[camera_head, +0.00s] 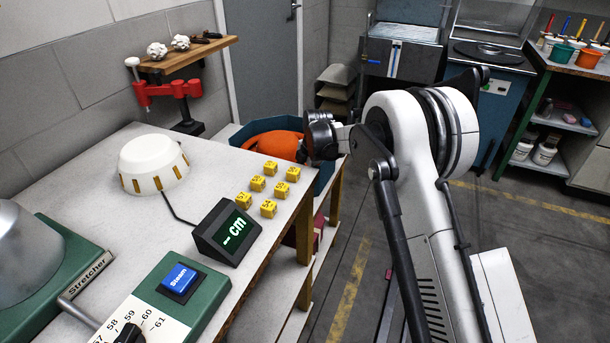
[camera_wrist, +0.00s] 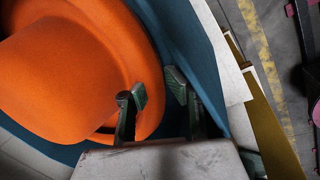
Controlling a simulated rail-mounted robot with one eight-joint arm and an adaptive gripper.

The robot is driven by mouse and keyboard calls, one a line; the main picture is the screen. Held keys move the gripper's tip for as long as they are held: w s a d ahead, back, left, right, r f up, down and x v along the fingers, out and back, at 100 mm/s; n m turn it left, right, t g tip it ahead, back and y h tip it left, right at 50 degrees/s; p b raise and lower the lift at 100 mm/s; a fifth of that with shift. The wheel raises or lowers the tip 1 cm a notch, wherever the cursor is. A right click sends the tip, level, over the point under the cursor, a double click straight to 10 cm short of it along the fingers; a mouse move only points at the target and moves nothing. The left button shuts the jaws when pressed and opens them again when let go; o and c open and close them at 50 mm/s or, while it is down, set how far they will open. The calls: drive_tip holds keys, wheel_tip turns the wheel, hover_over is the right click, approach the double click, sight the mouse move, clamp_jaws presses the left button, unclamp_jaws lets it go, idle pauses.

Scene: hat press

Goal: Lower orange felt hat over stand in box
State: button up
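The orange felt hat (camera_head: 274,143) sits low inside the blue box (camera_head: 325,172) at the far end of the table. In the wrist view the hat (camera_wrist: 62,70) fills the left side, with its crown up and its round brim towards my fingers. My gripper (camera_wrist: 160,92) is at the brim's edge, close to the box wall (camera_wrist: 205,60). Its fingertips stand apart, one over the brim and the other over the blue wall side, with no clear grip on the felt. In the head view my wrist partly covers the hat. The stand is hidden.
On the table (camera_head: 150,215) are a cream dome (camera_head: 153,160), several yellow blocks (camera_head: 268,208), a cm display (camera_head: 228,232), a green Steam button box (camera_head: 180,285) and a Stretcher machine (camera_head: 35,265). A red clamp (camera_head: 168,90) and wooden shelf are behind. Floor at right is open.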

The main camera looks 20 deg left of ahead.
drive_tip(key=o, duration=0.4)
drive_tip(key=shift+o, duration=0.2)
drive_tip(key=shift+r, duration=0.1)
drive_tip(key=s+d+r+m, duration=0.2)
drive_tip(key=d+r, duration=0.3)
drive_tip(key=r, duration=0.3)
drive_tip(key=s+d+r+m+t+p, duration=0.15)
drive_tip(key=d+r, duration=0.25)
drive_tip(key=r, duration=0.4)
drive_tip(key=s+d+r+m, duration=0.3)
drive_tip(key=d+r, duration=0.2)
drive_tip(key=r, duration=0.3)
drive_tip(key=s+d+r+m+t+p, duration=0.1)
drive_tip(key=s+d+r+m, duration=0.65)
drive_tip(key=s+d, duration=0.35)
drive_tip(key=s+d+m+t+h+p, duration=0.1)
drive_tip(key=s+d+m, duration=0.6)
drive_tip(key=s, duration=0.6)
drive_tip(key=s+d+f+m+t+h+p, duration=0.1)
drive_tip(key=s+d+m+t, duration=0.1)
drive_tip(key=s+d+m, duration=0.5)
drive_tip(key=s+d, duration=0.3)
drive_tip(key=s, duration=0.2)
drive_tip(key=shift+s+d+m+p, duration=0.15)
drive_tip(key=shift+s+m+p, duration=0.15)
drive_tip(key=shift+s+p, duration=0.05)
